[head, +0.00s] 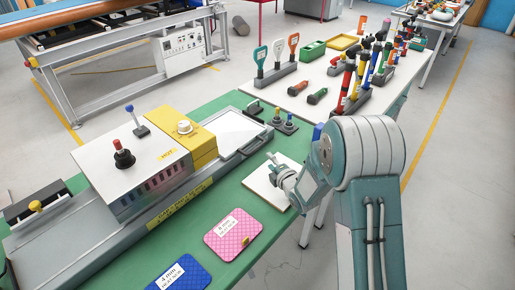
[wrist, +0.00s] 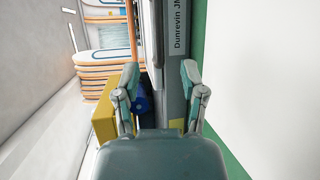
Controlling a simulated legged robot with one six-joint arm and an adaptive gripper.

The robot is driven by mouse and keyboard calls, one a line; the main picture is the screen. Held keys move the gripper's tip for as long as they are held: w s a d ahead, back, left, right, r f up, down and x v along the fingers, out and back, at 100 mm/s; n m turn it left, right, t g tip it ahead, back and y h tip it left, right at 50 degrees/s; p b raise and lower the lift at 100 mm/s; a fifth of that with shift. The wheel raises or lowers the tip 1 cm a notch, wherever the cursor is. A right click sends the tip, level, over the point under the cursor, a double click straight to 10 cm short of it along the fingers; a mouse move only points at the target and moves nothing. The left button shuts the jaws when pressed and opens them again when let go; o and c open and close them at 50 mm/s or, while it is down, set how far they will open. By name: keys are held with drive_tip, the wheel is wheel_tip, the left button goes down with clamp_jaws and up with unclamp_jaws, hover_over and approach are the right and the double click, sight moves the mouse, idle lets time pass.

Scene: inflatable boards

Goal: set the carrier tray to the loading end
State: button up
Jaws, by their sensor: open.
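The carrier tray (head: 236,124), a flat pale plate in a grey frame with dark handles, lies on the grey bed just right of the yellow-fronted press (head: 186,137). A black bar handle (head: 255,144) runs along its near side. My gripper (head: 272,168) is open and empty, to the right of the tray and apart from it, above a white square board (head: 267,184). In the wrist view my two fingers (wrist: 160,92) stand wide apart, with a grey strip lettered "Dunrevin" (wrist: 178,40) behind them. I cannot tell which end is the loading end.
A pink pad (head: 233,235) and a blue pad (head: 181,274) lie on the green bench in front of the bed. A small dark control box (head: 285,123) with knobs stands right of the tray. A white table (head: 315,85) behind holds several coloured tools.

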sight(258, 146)
drive_tip(key=x, duration=0.9)
drive_tip(key=shift+w+a, duration=0.1)
drive_tip(key=shift+a, duration=0.05)
drive_tip(key=shift+w+a+f, duration=0.1)
drive_tip(key=shift+w+a, duration=0.1)
drive_tip(key=shift+w, duration=0.35)
clamp_jaws()
